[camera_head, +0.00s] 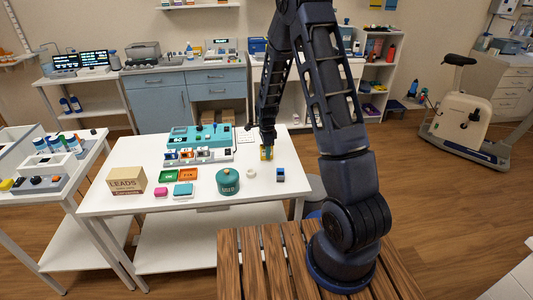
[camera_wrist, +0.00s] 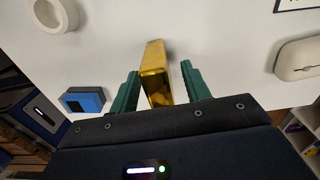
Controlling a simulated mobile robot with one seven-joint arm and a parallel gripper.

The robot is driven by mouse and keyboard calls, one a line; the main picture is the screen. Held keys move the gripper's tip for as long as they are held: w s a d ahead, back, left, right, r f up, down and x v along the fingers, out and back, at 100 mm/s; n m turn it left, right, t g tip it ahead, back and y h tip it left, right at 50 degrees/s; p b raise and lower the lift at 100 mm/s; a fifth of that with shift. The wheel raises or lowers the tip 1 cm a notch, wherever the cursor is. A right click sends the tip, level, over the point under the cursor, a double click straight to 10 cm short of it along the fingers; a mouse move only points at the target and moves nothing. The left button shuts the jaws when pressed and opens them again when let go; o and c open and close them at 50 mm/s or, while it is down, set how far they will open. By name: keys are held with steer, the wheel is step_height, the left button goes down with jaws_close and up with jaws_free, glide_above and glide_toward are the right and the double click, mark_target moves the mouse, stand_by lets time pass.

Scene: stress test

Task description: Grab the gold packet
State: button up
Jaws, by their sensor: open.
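The gold packet (camera_wrist: 155,75) is a shiny yellow block standing on the white table, between my two green fingers in the wrist view. My gripper (camera_wrist: 159,84) is open, with a finger on each side of the packet. The left finger is close to it, and a wider gap shows on the right; I cannot tell whether the left finger touches. In the head view the packet (camera_head: 267,153) is a small yellow patch near the table's right side, partly hidden by my gripper (camera_head: 267,146).
A blue block (camera_wrist: 82,100), a white ring (camera_wrist: 55,14) and a pale rounded case (camera_wrist: 298,59) lie around the packet. A green round container (camera_head: 228,181), a LEADS box (camera_head: 127,181) and a teal device (camera_head: 200,137) share the table (camera_head: 215,208).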

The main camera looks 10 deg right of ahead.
steer(key=shift+f, duration=0.2)
jaws_close()
